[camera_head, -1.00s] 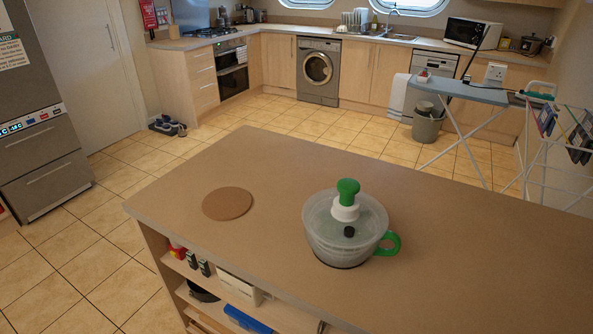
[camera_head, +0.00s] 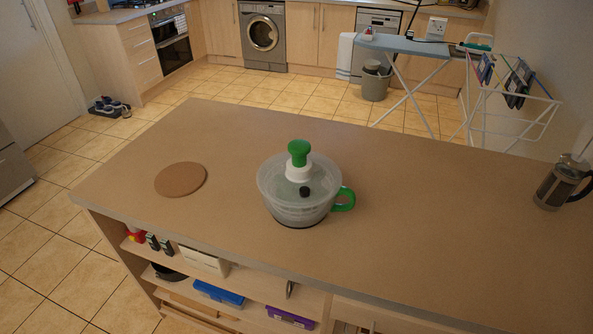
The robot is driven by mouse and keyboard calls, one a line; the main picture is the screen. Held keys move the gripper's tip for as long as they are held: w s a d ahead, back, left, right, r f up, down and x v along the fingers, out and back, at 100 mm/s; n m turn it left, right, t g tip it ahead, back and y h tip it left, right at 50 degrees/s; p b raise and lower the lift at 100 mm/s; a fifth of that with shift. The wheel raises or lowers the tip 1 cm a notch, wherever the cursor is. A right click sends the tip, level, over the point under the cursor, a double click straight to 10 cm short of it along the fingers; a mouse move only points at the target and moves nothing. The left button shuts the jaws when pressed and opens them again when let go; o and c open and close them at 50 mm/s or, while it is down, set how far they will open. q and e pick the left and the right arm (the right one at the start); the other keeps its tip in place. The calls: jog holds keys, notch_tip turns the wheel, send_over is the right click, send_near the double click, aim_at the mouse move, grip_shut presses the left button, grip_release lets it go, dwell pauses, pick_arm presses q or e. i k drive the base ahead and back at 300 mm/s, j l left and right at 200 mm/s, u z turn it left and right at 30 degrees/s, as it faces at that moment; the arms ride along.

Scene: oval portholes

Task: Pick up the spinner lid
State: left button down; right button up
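A salad spinner (camera_head: 297,212) stands upright on the brown island counter (camera_head: 420,220), near the middle of the view. Its bowl looks translucent, with a green handle (camera_head: 344,200) on the right side. The spinner lid (camera_head: 272,180) sits on top of the bowl. The lid has a white collar with a green knob (camera_head: 299,152) at its centre and a small black button (camera_head: 305,191) in front. Neither of my grippers shows in the view.
A round brown mat (camera_head: 181,179) lies on the counter left of the spinner. A French press (camera_head: 560,184) stands at the right end. Open shelves under the front edge hold a blue box (camera_head: 218,293) and other items. The counter around the spinner is clear.

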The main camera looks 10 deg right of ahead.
aim_at(280, 183)
jog(key=i+j+z, duration=0.15)
jog(key=j+z, duration=0.2)
jog(key=j, duration=0.2)
jog(key=i+j+z, duration=0.1)
jog(key=j+z, duration=0.25)
jog(key=j, duration=0.25)
jog(key=j+z, duration=0.35)
jog(key=j, duration=0.25)
